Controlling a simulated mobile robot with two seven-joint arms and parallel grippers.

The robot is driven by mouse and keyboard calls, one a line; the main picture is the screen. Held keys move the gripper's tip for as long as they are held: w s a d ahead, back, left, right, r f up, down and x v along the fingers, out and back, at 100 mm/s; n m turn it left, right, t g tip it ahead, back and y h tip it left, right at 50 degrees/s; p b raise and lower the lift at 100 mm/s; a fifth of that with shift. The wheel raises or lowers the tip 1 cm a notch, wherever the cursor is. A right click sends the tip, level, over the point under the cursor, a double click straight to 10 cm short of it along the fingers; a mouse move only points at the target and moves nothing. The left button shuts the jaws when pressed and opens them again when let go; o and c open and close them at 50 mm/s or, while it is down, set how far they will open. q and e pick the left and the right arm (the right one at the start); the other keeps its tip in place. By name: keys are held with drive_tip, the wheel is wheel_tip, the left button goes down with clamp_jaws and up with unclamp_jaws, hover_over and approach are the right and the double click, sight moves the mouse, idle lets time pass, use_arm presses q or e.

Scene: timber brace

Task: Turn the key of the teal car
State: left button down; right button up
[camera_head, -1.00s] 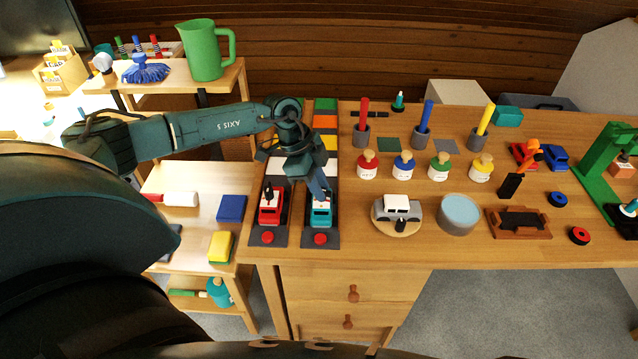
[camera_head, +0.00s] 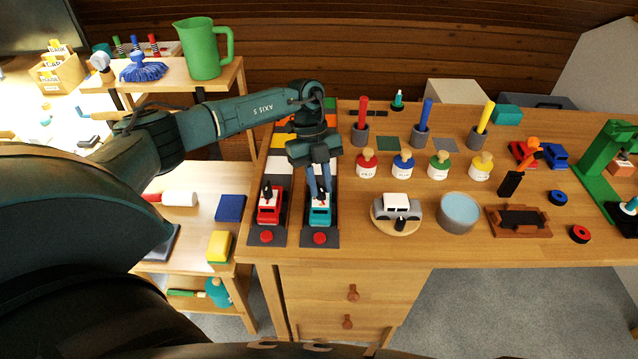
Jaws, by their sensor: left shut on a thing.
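The teal car (camera_head: 320,217) stands on a dark grey lane strip (camera_head: 308,239) at the front left of the table, with a red button (camera_head: 319,238) in front of it. My left gripper (camera_head: 319,195) points down over the teal car's roof, its fingers close together and shut on the key there. The key itself is mostly hidden by the fingers. The red car (camera_head: 269,209) stands on the strip to the left, with a dark key (camera_head: 267,190) upright on it. My right gripper is not in view.
A white and grey car (camera_head: 397,207) on a round wooden stand and a light blue round tub (camera_head: 459,212) stand to the right. Paint bottles (camera_head: 403,164) and pen holders (camera_head: 421,138) are behind. A lower shelf unit (camera_head: 196,230) stands to the left.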

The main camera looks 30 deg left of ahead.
use_arm(q)
drive_tip(key=m+b, duration=0.1)
drive_tip(key=m, duration=0.1)
drive_tip(key=shift+w+m+g+y, duration=0.15)
drive_tip(key=shift+m+g+y, duration=0.15)
drive_tip(key=shift+m+y, duration=0.1)
drive_tip(key=m+y+b, duration=0.1)
drive_tip(key=m, duration=0.2)
drive_tip(key=shift+d+g, duration=0.1)
drive_tip(key=shift+g, duration=0.3)
drive_tip(key=shift+m+y+b, duration=0.3)
drive_tip(key=shift+m+y, duration=0.1)
drive_tip(key=shift+m, duration=0.6)
drive_tip(key=shift+d+m, duration=0.1)
drive_tip(key=shift+m, duration=0.3)
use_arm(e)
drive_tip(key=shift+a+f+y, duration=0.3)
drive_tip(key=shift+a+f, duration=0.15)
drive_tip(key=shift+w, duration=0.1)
use_arm(q)
drive_tip(key=c, duration=1.3)
unclamp_jaws()
drive_tip(key=b+v, duration=0.1)
drive_tip(key=v, duration=1.2)
drive_tip(key=shift+w+d, duration=0.15)
drive_tip(key=shift+w, duration=0.1)
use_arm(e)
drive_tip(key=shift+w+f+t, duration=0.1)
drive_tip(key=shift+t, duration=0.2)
